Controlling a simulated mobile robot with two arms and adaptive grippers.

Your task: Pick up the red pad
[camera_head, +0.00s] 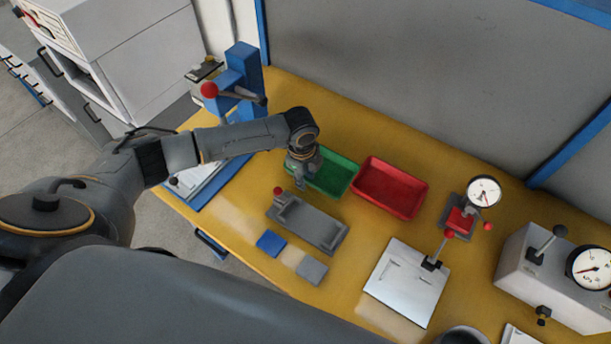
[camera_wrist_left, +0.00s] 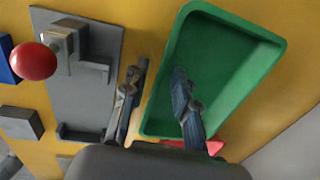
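No loose red pad shows clearly among the pads on the table. A small red block (camera_head: 459,221) sits at the gauge stand on the right; I cannot tell whether it is the pad. A flat blue pad (camera_head: 271,242) and a grey pad (camera_head: 311,269) lie in front of the grey fixture (camera_head: 322,226). My left gripper (camera_head: 301,181) points down between the fixture and the green tray (camera_head: 343,184). In the left wrist view my left gripper (camera_wrist_left: 155,100) is open with nothing between its fingers. My right gripper is out of view.
A red tray (camera_head: 393,188) stands right of the green one. A red ball handle (camera_wrist_left: 34,61) rises from the fixture's end. A blue lever press (camera_head: 240,85) stands at the left. A white plate (camera_head: 405,282) and a gauge box (camera_head: 555,275) are at the right.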

